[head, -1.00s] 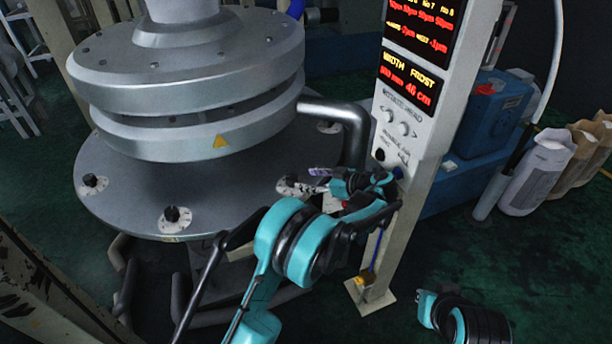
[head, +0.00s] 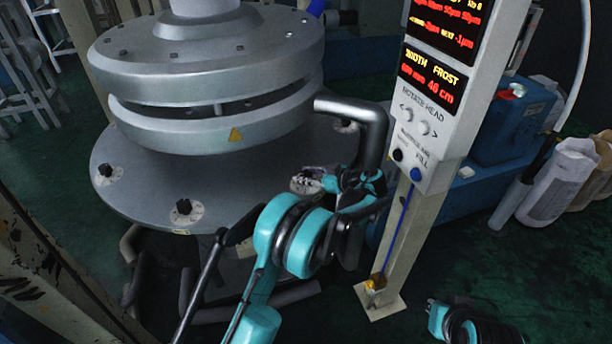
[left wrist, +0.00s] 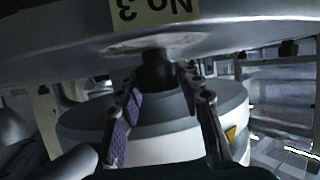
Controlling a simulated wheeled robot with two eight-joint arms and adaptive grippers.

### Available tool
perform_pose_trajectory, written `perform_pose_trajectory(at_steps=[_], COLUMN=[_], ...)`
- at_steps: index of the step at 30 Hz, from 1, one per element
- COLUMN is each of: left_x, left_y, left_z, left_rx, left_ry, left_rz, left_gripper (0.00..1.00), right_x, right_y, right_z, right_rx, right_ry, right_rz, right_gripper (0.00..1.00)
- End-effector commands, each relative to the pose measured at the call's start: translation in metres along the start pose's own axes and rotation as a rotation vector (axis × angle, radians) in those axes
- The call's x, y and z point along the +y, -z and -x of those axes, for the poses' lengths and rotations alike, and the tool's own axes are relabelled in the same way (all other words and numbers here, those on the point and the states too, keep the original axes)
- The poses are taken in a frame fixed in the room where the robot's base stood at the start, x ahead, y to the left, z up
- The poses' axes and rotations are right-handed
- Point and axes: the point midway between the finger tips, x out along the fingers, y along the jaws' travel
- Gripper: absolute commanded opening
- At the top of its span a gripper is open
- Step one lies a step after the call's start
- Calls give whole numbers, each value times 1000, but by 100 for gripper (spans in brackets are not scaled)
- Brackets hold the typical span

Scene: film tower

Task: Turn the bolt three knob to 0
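The bolt three knob (left wrist: 157,68) is a dark, stubby knob in the left wrist view, beside an upside-down "No 3" label (left wrist: 157,12) on the disc's rim. My left gripper (left wrist: 160,88) is open, with one fingertip on each side of the knob and small gaps showing. In the head view, my left gripper (head: 316,179) is at the right front edge of the round steel plate (head: 140,190), over a pale dial (head: 300,186). The gripper mostly hides that dial and its knob, so its setting cannot be read.
Other black knobs on pale dials sit at the plate's left (head: 106,171) and front (head: 184,207). A white control post (head: 432,110) with red and yellow displays stands just right of the gripper. A bent grey pipe (head: 372,130) rises behind it.

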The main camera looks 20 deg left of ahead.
Motion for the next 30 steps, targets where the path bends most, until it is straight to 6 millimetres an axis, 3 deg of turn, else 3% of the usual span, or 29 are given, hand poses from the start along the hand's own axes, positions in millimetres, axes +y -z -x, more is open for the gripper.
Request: perform_pose_trajectory(at_steps=[14,30], left_x=[-1,-2], left_y=[0,0], left_z=[0,-1], left_rx=[-3,-15], left_ry=[-68,-456], left_rz=[-27,-187], left_gripper=[7,7], right_x=[0,0], right_y=[0,-1], right_z=[0,-2], right_rx=[0,0], right_ry=[0,0], right_rz=[0,0], right_gripper=[0,0])
